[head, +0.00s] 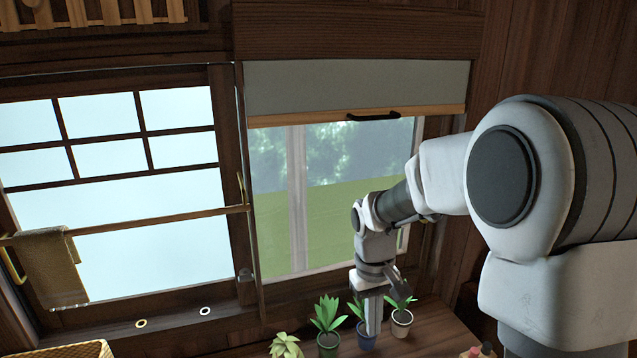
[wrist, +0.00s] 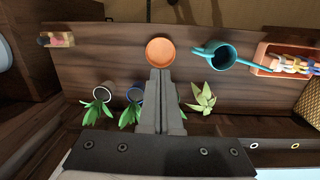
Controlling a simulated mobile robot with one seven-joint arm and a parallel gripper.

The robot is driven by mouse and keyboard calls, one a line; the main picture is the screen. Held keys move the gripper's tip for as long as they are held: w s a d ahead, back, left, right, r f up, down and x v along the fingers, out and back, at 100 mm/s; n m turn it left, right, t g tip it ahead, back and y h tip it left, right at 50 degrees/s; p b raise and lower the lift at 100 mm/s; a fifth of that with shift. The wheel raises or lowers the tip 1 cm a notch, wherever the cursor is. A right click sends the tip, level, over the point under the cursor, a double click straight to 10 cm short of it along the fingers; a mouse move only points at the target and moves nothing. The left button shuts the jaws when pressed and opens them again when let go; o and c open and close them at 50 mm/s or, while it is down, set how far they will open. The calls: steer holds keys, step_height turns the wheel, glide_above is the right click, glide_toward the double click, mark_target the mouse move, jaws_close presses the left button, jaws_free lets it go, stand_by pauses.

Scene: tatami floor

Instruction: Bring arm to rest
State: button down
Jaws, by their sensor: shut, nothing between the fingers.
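My arm reaches out from the right in the head view toward the window. My gripper (head: 374,330) points down over the wooden counter, its fingers close together. In the head view it overlaps the blue pot (head: 366,342) with a green plant. In the wrist view the closed fingers (wrist: 160,75) run up the middle, with nothing between them. Their tips appear just below an orange round dish (wrist: 160,46). Whether the fingers touch any plant, I cannot tell.
Potted plants line the window: a white pot (head: 401,324), a dark green pot (head: 328,345) and a pale succulent (head: 285,346). A teal watering can (wrist: 222,54) and an orange tray (wrist: 265,58) share the counter. A blind (head: 350,88) covers the upper window; a towel (head: 50,268) hangs left.

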steer(key=s+d+r+m+t, duration=0.1)
steer(key=s+r+t, duration=0.2)
steer(key=s+r, duration=0.4)
steer(key=s+d+r+m+t, duration=0.2)
steer(key=s+r, duration=0.5)
steer(key=s, duration=0.4)
steer(key=shift+s+r+t+y, duration=0.2)
steer(key=shift+s+t+y, duration=0.2)
steer(key=shift+t, duration=0.2)
